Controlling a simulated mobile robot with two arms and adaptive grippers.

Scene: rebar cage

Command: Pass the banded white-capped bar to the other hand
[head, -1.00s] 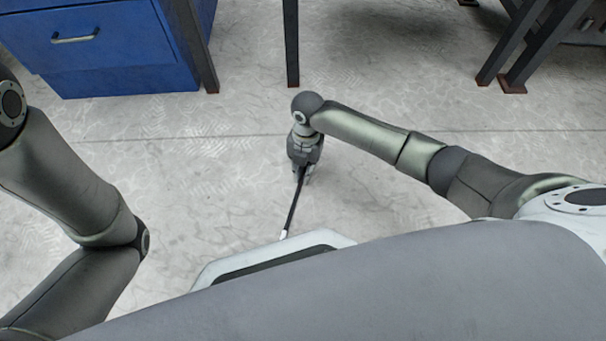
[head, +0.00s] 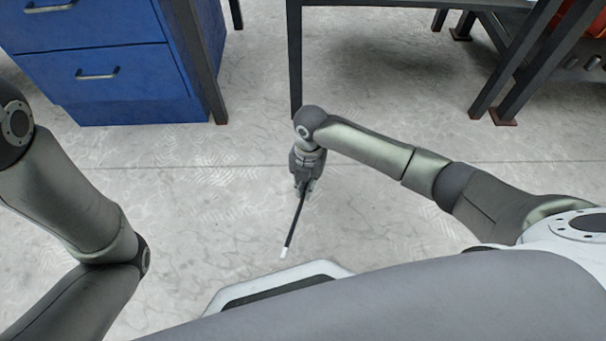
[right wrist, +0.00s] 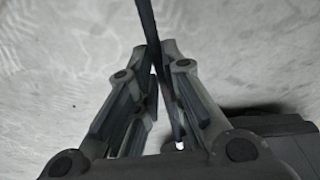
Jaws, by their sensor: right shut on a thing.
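The banded white-capped bar (head: 293,224) is a thin dark rod with a white cap at its lower end. My right gripper (head: 303,188) is shut on it, and the bar hangs out below the fingers, slanting down and left above the floor. In the right wrist view the bar (right wrist: 147,22) runs up out of the picture from between the fingertips of my right gripper (right wrist: 157,50). Bands on the bar are too small to make out. My left arm shows at the left of the head view, but its gripper is out of the picture.
A blue drawer cabinet (head: 125,85) stands at the back left. Dark metal table legs (head: 294,60) stand behind my right gripper and at the back right. My own white and grey base fills the bottom. The pale floor (head: 210,220) between my arms is clear.

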